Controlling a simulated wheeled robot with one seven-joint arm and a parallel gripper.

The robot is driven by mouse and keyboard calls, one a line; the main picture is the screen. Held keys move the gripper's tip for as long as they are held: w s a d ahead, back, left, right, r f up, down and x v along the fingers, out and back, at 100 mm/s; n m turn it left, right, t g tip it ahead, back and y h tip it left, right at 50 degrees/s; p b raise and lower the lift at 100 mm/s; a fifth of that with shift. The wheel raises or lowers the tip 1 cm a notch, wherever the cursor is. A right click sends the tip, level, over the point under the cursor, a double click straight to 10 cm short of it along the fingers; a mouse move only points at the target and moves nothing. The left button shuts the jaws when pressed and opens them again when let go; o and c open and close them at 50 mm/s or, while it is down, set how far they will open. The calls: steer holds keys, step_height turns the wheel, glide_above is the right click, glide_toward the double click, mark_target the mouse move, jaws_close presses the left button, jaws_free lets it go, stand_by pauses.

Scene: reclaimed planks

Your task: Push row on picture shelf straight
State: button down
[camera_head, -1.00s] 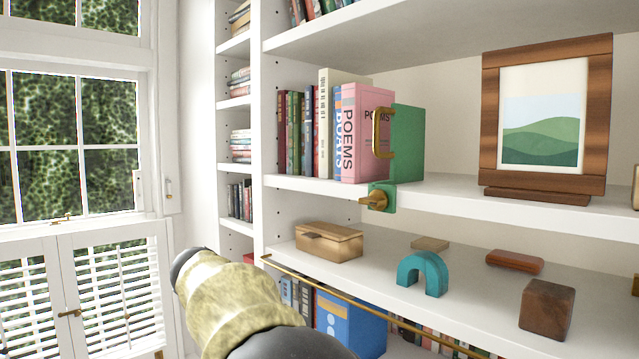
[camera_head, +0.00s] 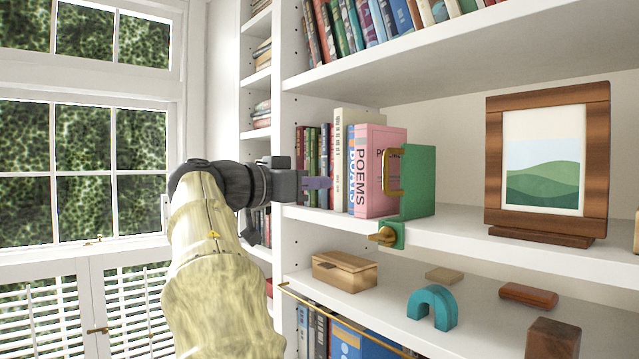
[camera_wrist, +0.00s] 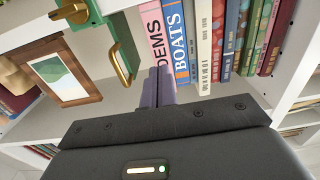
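A row of upright books (camera_head: 343,160) stands at the left end of the picture shelf (camera_head: 460,225). A pink POEMS book (camera_head: 376,170) is at its right end, beside a blue BOATS book (camera_wrist: 177,45) and a taller cream book (camera_wrist: 203,40). A green bookend (camera_head: 420,180) with a brass handle stands right of the POEMS book. My gripper (camera_head: 318,183) is in front of the spines, its purple fingers together and empty. In the wrist view the fingers (camera_wrist: 158,88) point at the POEMS and BOATS spines; I cannot tell whether they touch.
A green clamp with a brass knob (camera_head: 387,236) sits on the shelf's front edge. A framed landscape picture (camera_head: 545,160) stands to the right. The shelf below holds a wooden box (camera_head: 345,271), a teal arch (camera_head: 432,306) and blocks. A white upright (camera_head: 291,100) borders the row on the left.

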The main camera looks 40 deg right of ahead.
mark_target(360, 181)
steer(key=d+p, duration=0.1)
steer(key=d, duration=0.1)
steer(key=d+p, duration=0.2)
steer(key=d, duration=0.1)
steer(key=shift+w+d+r+p, duration=0.15)
steer(key=shift+d+r+p, duration=0.05)
steer(key=shift+d+p, duration=0.1)
steer(key=shift+w+d+f+p, duration=0.15)
steer(key=shift+d+p, duration=0.25)
steer(key=shift+d, duration=0.25)
steer(key=shift+d, duration=0.15)
